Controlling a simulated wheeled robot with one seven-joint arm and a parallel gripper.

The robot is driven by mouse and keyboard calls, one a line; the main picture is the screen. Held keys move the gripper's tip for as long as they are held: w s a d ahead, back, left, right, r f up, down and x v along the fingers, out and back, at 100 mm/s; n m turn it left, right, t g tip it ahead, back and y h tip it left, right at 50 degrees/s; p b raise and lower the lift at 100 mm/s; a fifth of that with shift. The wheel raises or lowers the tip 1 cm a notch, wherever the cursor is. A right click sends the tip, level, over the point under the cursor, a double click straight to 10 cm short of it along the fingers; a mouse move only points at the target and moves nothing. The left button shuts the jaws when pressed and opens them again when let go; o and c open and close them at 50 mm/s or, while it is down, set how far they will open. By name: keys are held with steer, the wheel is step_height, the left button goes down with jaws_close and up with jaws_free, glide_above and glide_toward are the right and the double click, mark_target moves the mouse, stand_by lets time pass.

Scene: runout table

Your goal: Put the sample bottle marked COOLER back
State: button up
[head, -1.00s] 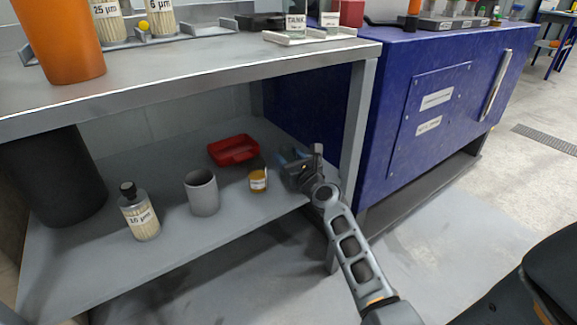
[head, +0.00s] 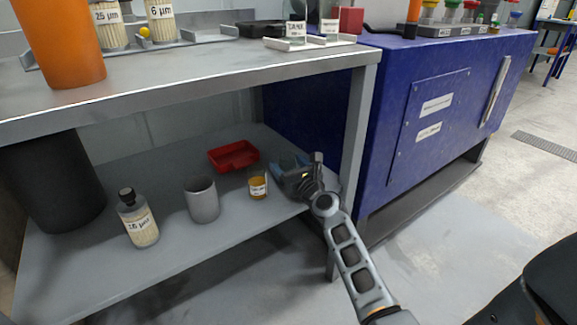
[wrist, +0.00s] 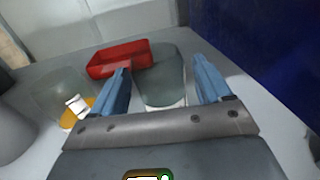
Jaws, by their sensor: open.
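My gripper (head: 284,166) is open, low over the lower shelf at its right end. In the wrist view a clear greenish-grey container (wrist: 162,82) with a pale patch low on it stands between the two blue fingers (wrist: 160,70), with gaps showing. In the head view my gripper hides it. A small jar with amber contents (head: 257,187) and a white label stands left of my gripper; it also shows at the left of the wrist view (wrist: 70,108). I cannot read the word COOLER on either. A rack (head: 310,41) on the upper top has a TANK label and another unreadable one.
On the lower shelf (head: 180,238) are a red tray (head: 233,155) behind, a grey cup (head: 202,200), a bottle marked with a µm size (head: 138,220) and a black bin (head: 55,185).

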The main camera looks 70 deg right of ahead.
steer(key=v, duration=1.2)
steer(key=shift+r+p, duration=0.2)
steer(key=shift+p, duration=0.15)
steer(key=s+a+f+n+y, duration=0.2)
steer(key=s+a+n, duration=0.1)
steer(key=a+n, duration=0.75)
steer(key=s+a+f+n+y, duration=0.1)
steer(key=s+a+n+y, duration=0.25)
steer(key=a+n, duration=0.65)
steer(key=s+a+r+n+y, duration=0.3)
steer(key=s+a+n, duration=0.3)
steer(key=n, duration=0.5)
steer(key=s+a+r+n+y, duration=0.3)
steer(key=s+a+r+n, duration=0.3)
steer(key=a+n, duration=0.3)
steer(key=n, duration=0.3)
steer(key=shift+s+t, duration=0.25)
steer(key=shift+t, duration=0.15)
steer(key=shift+r, duration=0.2)
step_height(320, 180, up, 28)
steer(key=p, duration=2.8)
steer(key=shift+r, duration=0.15)
